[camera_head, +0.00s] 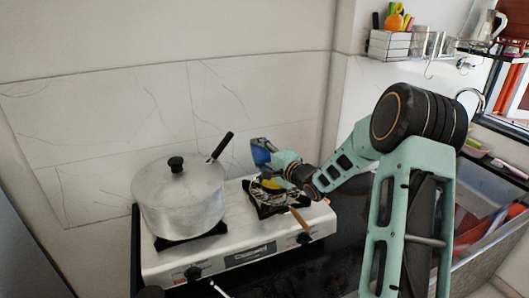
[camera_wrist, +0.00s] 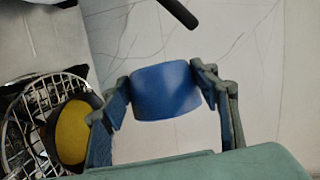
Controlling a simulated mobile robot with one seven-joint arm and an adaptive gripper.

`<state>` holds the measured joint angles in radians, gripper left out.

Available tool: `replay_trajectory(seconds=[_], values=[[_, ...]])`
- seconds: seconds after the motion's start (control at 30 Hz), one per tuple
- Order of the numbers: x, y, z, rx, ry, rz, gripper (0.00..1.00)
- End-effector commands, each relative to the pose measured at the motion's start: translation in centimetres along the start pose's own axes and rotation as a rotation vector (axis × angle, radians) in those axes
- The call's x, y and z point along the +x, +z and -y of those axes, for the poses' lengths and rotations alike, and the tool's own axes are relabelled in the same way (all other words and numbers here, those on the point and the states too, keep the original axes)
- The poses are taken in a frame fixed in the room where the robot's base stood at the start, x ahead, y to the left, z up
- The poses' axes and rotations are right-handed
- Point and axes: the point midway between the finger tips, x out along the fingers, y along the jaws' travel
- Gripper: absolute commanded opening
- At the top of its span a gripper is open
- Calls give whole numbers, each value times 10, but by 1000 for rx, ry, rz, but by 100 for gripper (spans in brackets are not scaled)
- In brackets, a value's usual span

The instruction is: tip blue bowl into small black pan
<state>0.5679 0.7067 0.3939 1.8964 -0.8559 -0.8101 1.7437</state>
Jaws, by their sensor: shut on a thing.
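My gripper (camera_head: 275,158) is shut on the blue bowl (camera_head: 262,151), above the right burner of the stove. In the wrist view, the blue bowl (camera_wrist: 166,92) sits between the two fingers, and its open side and contents cannot be made out. Below it on the right burner is a round yellow patch (camera_head: 271,184), which also shows in the wrist view (camera_wrist: 72,132). A dark rim beside the yellow looks like the small black pan (camera_wrist: 49,132); it is partly hidden by my finger. A brown handle (camera_head: 298,217) points toward the stove's front.
A large lidded metal pot (camera_head: 180,205) stands on the left burner of the white stove (camera_head: 240,240). Its dark handle (camera_head: 222,146) sticks up toward the bowl. A tiled wall (camera_head: 130,120) is close behind. A wire grate (camera_wrist: 20,125) surrounds the pan area.

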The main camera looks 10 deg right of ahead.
Motion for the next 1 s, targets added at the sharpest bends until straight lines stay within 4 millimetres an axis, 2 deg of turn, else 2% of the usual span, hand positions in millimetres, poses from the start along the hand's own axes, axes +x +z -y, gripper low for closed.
replay_trajectory(seconds=[0.23, 0.7, 1.0], values=[[3, 6, -1, -27, 6, 9, 28], [6, 13, -7, -249, 97, -26, 28], [4, 9, 0, -249, 104, -24, 28]])
